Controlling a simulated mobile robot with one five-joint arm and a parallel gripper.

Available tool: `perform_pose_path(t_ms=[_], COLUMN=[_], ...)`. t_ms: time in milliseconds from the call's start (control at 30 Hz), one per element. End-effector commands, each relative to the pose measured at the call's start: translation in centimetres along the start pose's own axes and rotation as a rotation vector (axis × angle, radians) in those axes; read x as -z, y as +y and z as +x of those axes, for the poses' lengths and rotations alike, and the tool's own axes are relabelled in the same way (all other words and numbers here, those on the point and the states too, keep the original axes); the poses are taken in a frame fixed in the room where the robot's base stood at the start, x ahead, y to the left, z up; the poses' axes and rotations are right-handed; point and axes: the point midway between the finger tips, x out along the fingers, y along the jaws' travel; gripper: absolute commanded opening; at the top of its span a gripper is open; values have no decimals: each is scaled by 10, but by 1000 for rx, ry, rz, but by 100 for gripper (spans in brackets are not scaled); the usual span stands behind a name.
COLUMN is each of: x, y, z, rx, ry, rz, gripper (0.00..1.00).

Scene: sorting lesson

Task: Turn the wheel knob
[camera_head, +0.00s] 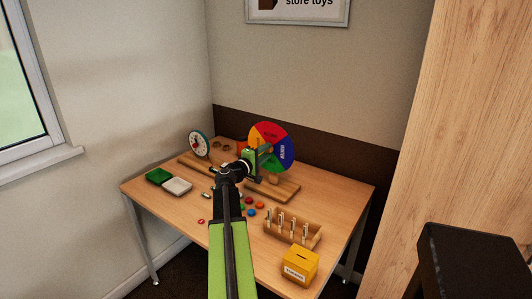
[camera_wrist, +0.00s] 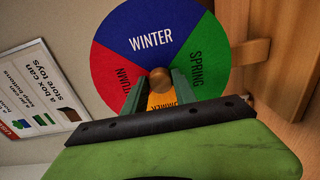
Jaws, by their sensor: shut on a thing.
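The season wheel (camera_head: 270,134) is a round disc with coloured sectors, upright near the back of the table. In the wrist view the wheel (camera_wrist: 116,57) fills the upper middle, with WINTER on blue at the top, SPRING on green at the right, red at the left and orange below. The round wooden wheel knob (camera_wrist: 160,79) is at its centre. My gripper (camera_wrist: 160,84) has its two green fingers on either side of the knob, shut on it. In the head view my gripper (camera_head: 262,152) reaches the front of the wheel and hides part of it.
A clock (camera_head: 199,144) stands at the back left. A green and white box (camera_head: 168,181) lies at the left. A wooden rack (camera_head: 292,228) with pegs and a yellow box (camera_head: 300,265) are at the right front. Several coloured buttons (camera_head: 260,205) lie mid-table.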

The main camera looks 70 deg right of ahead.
Motion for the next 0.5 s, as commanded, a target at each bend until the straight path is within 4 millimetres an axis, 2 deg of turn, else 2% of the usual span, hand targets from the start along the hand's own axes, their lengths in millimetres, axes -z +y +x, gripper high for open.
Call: perform_pose_path(t_ms=[100, 133, 267, 500], x=[-4, -4, -3, -2], y=[-1, -1, -1, 0], z=[1, 1, 1, 0], rx=[3, 3, 2, 1], ry=[-9, -9, -7, -4], rz=[2, 2, 1, -1], gripper=[0, 37, 54, 54])
